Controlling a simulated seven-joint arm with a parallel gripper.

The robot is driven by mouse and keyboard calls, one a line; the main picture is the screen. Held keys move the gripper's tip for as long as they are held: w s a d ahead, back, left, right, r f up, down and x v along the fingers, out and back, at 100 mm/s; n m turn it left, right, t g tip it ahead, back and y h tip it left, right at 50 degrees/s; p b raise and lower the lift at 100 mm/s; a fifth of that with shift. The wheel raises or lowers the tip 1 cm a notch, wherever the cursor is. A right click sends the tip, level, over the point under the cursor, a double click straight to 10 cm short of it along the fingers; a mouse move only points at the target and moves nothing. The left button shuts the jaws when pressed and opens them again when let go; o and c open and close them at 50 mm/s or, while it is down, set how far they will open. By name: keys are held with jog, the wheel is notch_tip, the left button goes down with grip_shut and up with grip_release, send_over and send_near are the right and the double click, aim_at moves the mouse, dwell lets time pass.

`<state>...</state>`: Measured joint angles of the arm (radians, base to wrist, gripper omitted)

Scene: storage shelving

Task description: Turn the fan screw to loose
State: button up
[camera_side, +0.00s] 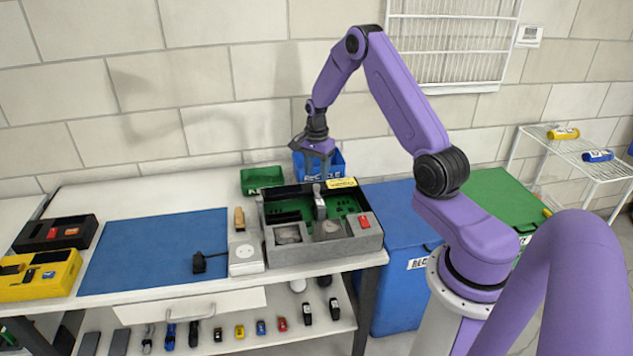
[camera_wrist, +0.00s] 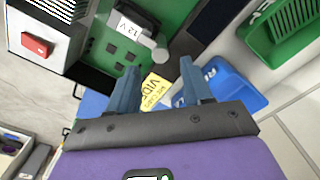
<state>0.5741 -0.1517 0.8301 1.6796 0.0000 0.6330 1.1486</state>
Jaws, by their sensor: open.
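The open grey case (camera_side: 275,245) with a green board inside (camera_side: 290,213) stands on the right end of the white bench. A grey upright part (camera_side: 319,203) rises from its middle. In the wrist view a grey rounded part (camera_wrist: 150,48) with a white "12 V" label (camera_wrist: 128,28) lies just beyond my fingertips; I cannot tell whether it is the fan or its screw. My gripper (camera_side: 318,172) points down above the back of the case. It is open and empty, its two blue-grey fingers (camera_wrist: 158,72) apart and touching nothing that I can see.
A yellow video card label (camera_wrist: 155,90) is at the case's back edge. A green bin (camera_side: 262,180) and a blue bin (camera_side: 335,163) stand behind the case. A red switch (camera_side: 364,221) is at its right front. A white socket box (camera_side: 246,257) stands to the left. The blue mat (camera_side: 155,250) is mostly clear.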

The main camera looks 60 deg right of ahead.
aim_at(317, 186)
jog(key=shift+f, duration=2.2)
grip_shut()
